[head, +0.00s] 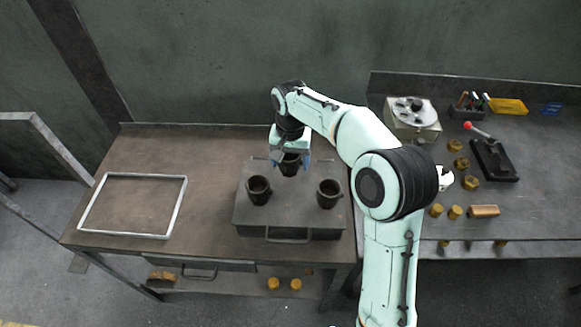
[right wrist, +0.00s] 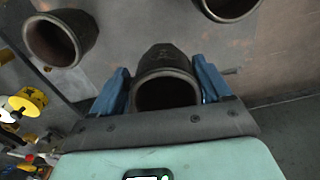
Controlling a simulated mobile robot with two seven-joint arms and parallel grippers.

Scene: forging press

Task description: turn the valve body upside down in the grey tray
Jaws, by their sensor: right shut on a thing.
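Three dark, cup-shaped valve bodies stand mouth up on a dark grey raised box on the left table. One valve body (head: 258,190) is at the front left and another (head: 328,193) at the front right. My right gripper (head: 290,161) points down over the rear valve body (right wrist: 165,90). Its blue fingers are shut on either side of that body, whose open mouth faces the wrist camera. I cannot tell whether it is clear of the box. An empty, light grey rectangular tray rim (head: 128,233) lies at the table's left. My left gripper is not in view.
The box (head: 290,218) has a front handle. The right bench holds a grey machine (head: 412,118), a red-knobbed lever press (head: 492,158), several brass pieces (head: 471,183) and a yellow bin (head: 508,106). Table space between tray and box is clear. A metal frame stands at far left.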

